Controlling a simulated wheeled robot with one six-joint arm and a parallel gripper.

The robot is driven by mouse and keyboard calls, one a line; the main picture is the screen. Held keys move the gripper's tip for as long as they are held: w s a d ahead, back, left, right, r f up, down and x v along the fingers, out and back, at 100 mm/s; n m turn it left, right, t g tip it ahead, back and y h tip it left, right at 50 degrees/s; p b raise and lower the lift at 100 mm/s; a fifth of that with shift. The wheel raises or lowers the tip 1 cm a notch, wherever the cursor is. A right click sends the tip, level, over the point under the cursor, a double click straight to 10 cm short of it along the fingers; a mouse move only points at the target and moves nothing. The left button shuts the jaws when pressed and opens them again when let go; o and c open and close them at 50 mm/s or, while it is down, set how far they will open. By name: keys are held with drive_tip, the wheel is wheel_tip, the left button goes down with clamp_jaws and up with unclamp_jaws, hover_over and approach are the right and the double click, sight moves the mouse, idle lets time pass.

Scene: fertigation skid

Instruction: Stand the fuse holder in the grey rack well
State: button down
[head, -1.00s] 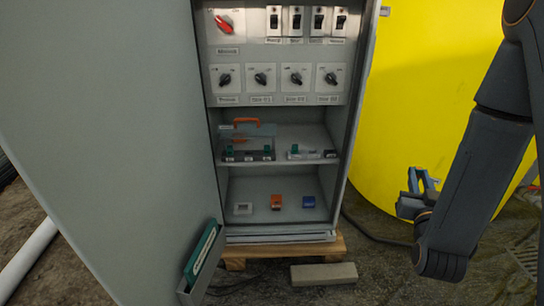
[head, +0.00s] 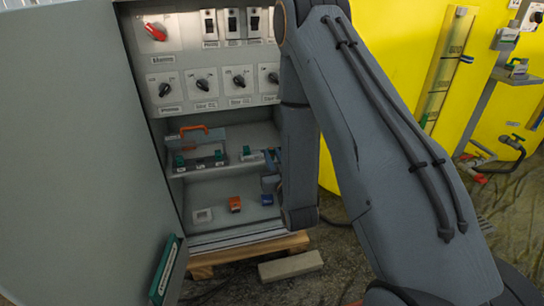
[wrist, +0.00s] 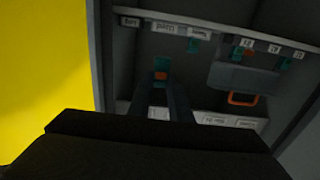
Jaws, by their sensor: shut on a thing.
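The fuse holder (wrist: 163,65), teal with an orange part, is between the fingertips of my gripper (wrist: 160,88) in the wrist view. My gripper (head: 271,172) is shut on it, in front of the right side of the cabinet's shelves in the head view. The held holder is too small to make out clearly there. The grey rack well (head: 203,215) is on the lower shelf at the left, with a pale square rim and dark opening, apart from my gripper. It does not show in the wrist view.
An orange well (head: 235,204) and a blue well (head: 267,199) sit right of the grey one. The upper shelf holds labelled racks with teal-topped parts (head: 218,155) and an orange-handled piece (head: 194,130). The open door (head: 80,160) bounds the left; a yellow tank (head: 400,60) stands right.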

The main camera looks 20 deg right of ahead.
sight(256, 155)
drive_tip(key=shift+w+f+b, duration=0.4)
drive_tip(key=shift+w+b, duration=0.1)
drive_tip(key=shift+w, duration=1.15)
drive_tip(key=shift+w+f+b, duration=0.35)
drive_tip(key=shift+w+b, duration=0.15)
drive_tip(key=shift+w, duration=1.2)
drive_tip(key=shift+w+f+b, duration=0.4)
drive_tip(key=shift+w+b, duration=0.1)
drive_tip(key=shift+w, duration=1.15)
drive_tip(key=shift+f+b, duration=0.35)
drive_tip(key=shift+f, duration=0.7)
drive_tip(key=c, duration=1.5)
unclamp_jaws()
drive_tip(key=shift+c, duration=0.2)
drive_tip(key=shift+s, duration=0.1)
